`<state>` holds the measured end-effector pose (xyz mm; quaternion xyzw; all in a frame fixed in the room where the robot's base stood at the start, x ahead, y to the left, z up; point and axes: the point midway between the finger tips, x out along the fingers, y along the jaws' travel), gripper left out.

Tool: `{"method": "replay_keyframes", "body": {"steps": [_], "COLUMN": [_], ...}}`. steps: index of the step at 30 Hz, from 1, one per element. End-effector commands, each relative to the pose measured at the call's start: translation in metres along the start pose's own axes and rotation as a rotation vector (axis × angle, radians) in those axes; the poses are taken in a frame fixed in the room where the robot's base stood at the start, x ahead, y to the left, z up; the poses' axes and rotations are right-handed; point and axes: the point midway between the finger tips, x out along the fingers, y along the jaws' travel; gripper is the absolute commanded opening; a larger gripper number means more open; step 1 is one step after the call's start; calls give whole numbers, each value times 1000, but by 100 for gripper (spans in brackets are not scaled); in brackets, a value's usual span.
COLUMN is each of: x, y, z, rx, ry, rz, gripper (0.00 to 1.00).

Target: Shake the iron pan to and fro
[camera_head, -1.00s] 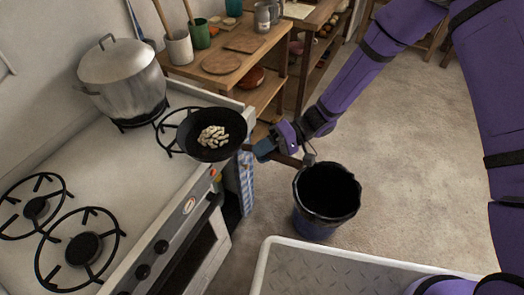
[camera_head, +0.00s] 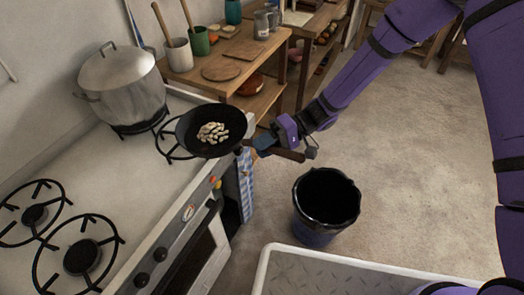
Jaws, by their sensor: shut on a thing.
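The black iron pan (camera_head: 190,138) is over the back right burner of the white stove, close to its right edge. Several pale pieces (camera_head: 213,132) lie in the middle of the pan. Its handle (camera_head: 287,154) points right, out past the stove's edge. My gripper (camera_head: 258,146) is shut on the handle near the pan's rim. The fingertips are small in the picture and partly hidden by the handle. Whether the pan touches the burner grate cannot be told.
A large lidded pot (camera_head: 123,88) stands behind and left of the pan. A wooden shelf (camera_head: 262,98) with utensil pots and boards is behind. A black-lined bin (camera_head: 326,197) stands on the floor below my arm. The front burners (camera_head: 82,256) are bare.

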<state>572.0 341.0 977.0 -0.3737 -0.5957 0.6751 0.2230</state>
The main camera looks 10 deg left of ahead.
Motion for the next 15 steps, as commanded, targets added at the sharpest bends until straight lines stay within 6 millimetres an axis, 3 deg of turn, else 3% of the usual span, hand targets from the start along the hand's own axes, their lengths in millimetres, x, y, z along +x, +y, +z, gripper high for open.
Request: {"method": "replay_keyframes", "body": {"steps": [1,5,9,13,15], "x": [-14,13,-14,13,-4], "y": [3,-4,3,-4,1], "z": [-16,16,-16,16,-4], "rx": [-7,0,-6,-1,-8], "ry": [12,0,11,1,13], "rz": [1,0,1,0,1], "gripper": [0,0,0,0,0]}}
